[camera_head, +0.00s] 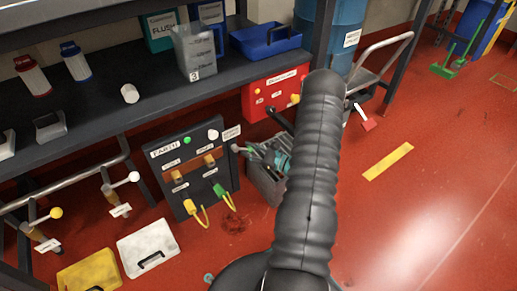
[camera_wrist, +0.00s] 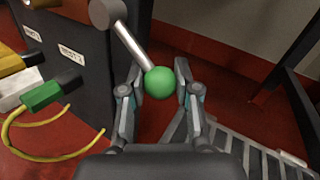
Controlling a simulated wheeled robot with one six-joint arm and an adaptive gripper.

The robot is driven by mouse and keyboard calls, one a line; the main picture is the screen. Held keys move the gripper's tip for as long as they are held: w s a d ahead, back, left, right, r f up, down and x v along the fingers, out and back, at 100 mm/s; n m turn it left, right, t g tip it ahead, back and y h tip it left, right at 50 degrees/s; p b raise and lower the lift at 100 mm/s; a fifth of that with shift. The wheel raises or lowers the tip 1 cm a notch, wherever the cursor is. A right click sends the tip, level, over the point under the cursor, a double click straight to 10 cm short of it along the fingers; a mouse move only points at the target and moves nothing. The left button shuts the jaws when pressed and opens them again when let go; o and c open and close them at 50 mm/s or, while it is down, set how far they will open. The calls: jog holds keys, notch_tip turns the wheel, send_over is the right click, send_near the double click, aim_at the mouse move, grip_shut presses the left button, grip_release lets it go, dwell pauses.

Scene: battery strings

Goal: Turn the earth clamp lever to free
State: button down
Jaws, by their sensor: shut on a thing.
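The earth clamp lever is a pale grey rod (camera_wrist: 132,45) with a green ball knob (camera_wrist: 160,83) at its end. In the wrist view it slopes down and right from a round grey hub (camera_wrist: 108,13) on the side of the dark EARTH panel (camera_wrist: 95,65). My gripper (camera_wrist: 160,76) has its two fingers on either side of the green ball and is shut on it. In the head view the panel (camera_head: 165,192) stands on the floor, and my gripper (camera_head: 262,155) is at its right side.
A green plug (camera_wrist: 42,97) and a yellow plug (camera_head: 190,207) with yellow cables are on the panel's front. A grey crate (camera_head: 265,183) stands just right of the panel, below my gripper. A red box (camera_head: 262,98) is behind. Red floor is open to the right.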

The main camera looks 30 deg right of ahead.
jog(key=shift+a+r, duration=0.1)
jog(key=shift+r, duration=0.1)
jog(key=c, duration=0.8)
grip_release()
jog(key=shift+w+a, duration=0.1)
jog(key=shift+c, duration=0.2)
jog(key=shift+d+f, duration=0.1)
jog(key=shift+d, duration=0.1)
